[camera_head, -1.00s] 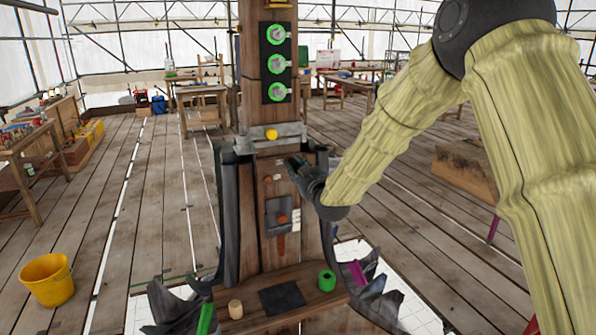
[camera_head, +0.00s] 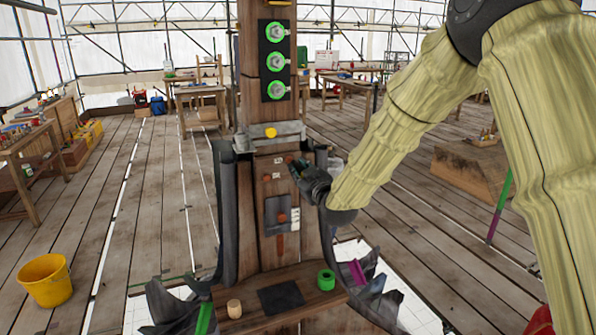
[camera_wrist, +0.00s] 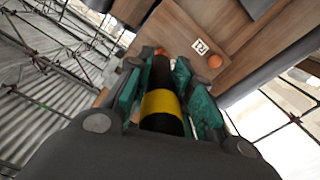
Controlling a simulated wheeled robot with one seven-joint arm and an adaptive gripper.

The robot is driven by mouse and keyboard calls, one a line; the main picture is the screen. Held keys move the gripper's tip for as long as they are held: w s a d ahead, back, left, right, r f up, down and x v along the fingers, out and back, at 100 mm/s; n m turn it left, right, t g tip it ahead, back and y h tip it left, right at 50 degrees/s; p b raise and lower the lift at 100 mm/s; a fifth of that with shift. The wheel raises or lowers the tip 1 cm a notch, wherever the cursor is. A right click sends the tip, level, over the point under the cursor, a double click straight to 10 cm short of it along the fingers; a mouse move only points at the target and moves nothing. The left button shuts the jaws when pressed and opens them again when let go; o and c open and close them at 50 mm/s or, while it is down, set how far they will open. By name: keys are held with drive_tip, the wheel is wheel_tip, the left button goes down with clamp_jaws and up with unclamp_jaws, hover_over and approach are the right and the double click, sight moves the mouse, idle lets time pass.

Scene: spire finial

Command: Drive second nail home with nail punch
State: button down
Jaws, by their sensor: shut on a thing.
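My gripper (camera_wrist: 157,98) is shut on the nail punch (camera_wrist: 162,104), a black cylinder with a yellow band, held between teal finger pads. In the head view my gripper (camera_head: 299,168) is at the right side of the wooden post's front panel (camera_head: 268,192). An orange nail head (camera_wrist: 214,61) shows on the wood to the right of the punch in the wrist view, beside a small marker tag. Another orange spot (camera_wrist: 160,51) shows just beyond the punch's far end; I cannot tell whether they touch. In the head view an orange nail head (camera_head: 267,177) shows left of my gripper.
A grey plate (camera_head: 276,206) with an orange knob is lower on the post. A metal bracket (camera_head: 270,136) with a yellow knob is above. A green ring (camera_head: 326,279), a wooden peg (camera_head: 234,308) and a dark mat (camera_head: 281,297) are on the base ledge. Jagged dark sheets flank the post.

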drive_tip(key=shift+b+v, duration=0.4)
drive_tip(key=shift+v, duration=1.45)
